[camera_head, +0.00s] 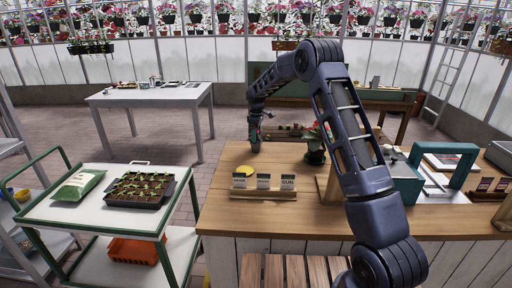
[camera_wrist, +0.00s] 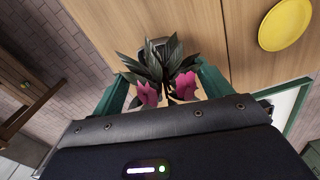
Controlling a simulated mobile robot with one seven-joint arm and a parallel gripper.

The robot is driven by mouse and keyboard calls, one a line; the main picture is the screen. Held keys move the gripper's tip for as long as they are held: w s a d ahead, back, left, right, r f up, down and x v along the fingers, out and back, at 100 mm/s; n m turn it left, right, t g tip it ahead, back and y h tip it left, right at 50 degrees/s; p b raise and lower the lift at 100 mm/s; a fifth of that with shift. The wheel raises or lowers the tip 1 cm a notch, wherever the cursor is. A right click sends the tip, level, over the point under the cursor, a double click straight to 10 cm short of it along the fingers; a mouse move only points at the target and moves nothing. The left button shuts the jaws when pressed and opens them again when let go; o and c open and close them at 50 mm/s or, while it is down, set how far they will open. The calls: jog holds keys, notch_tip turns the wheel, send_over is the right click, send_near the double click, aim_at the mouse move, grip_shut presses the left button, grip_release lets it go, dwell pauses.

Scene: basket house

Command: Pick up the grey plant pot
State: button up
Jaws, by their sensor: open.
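The grey plant pot (camera_wrist: 156,44) shows at the top middle of the wrist view, mostly hidden behind long dark leaves and pink flowers (camera_wrist: 150,94). My gripper (camera_wrist: 168,78) is open, with one green finger on each side of the plant. The pot lies beyond the fingertips; I cannot tell whether they touch the leaves.
A yellow plate (camera_head: 243,171) lies near the gripper, and also shows in the wrist view (camera_wrist: 285,25). A red-flowered plant (camera_head: 315,150) stands to the right. Small labelled cards (camera_head: 263,182) stand in front. A trolley (camera_head: 100,222) with a seedling tray (camera_head: 140,189) is at left.

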aim_at(256, 144)
jog(key=shift+f, duration=3.3)
jog(key=c, duration=1.1)
jog(key=shift+r, duration=0.1)
jog(key=shift+c, duration=0.2)
